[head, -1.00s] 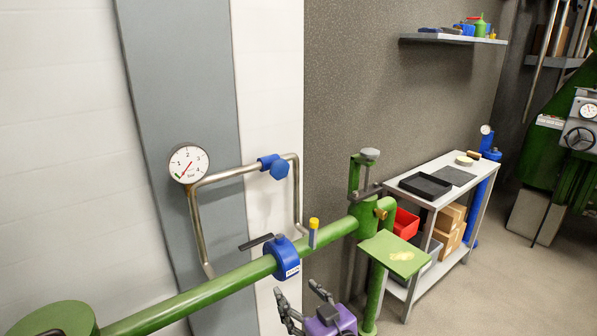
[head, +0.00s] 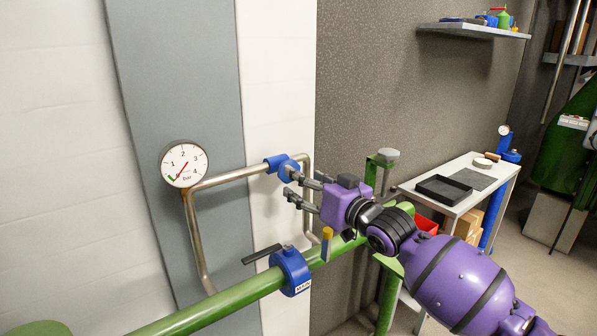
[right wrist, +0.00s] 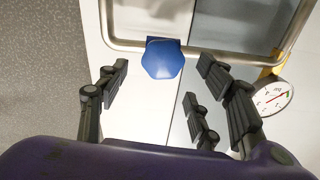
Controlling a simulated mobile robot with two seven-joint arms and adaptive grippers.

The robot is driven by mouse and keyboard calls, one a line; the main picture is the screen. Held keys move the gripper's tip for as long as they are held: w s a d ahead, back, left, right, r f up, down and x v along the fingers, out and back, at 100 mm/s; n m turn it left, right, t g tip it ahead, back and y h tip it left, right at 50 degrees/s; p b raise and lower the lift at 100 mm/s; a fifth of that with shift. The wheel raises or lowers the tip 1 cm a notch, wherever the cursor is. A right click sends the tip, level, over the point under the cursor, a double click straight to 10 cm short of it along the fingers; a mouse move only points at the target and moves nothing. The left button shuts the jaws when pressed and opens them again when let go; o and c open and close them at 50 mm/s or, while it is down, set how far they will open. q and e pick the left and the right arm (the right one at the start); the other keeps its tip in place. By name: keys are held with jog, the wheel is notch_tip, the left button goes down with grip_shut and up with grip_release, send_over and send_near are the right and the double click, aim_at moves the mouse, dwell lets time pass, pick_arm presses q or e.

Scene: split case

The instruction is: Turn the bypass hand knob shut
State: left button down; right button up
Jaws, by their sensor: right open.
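The blue bypass hand knob (head: 289,168) sits on the thin bent metal bypass pipe (head: 228,177), right of the gauge. In the right wrist view the knob (right wrist: 162,58) is a faceted blue disc, ahead of the fingertips and roughly midway between them. My right gripper (head: 290,187) comes in from the right with its fingers spread, pointing at the knob. In the right wrist view the gripper (right wrist: 160,82) is open and empty, with clear space between fingers and knob. My left gripper is in neither view.
A round pressure gauge (head: 184,164) is at the pipe's left bend. Below runs the green main pipe (head: 215,306) with a blue valve (head: 291,271) and black lever (head: 262,254). A yellow-topped fitting (head: 327,241) stands under my right arm. A shelf table (head: 480,166) stands at right.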

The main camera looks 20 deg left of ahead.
aim_at(291, 182)
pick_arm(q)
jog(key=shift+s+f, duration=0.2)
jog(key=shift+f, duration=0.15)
pick_arm(e)
jog(key=shift+x, duration=3.3)
jog(key=c, duration=1.1)
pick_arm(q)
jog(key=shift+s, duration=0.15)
pick_arm(e)
jog(key=shift+c, duration=0.2)
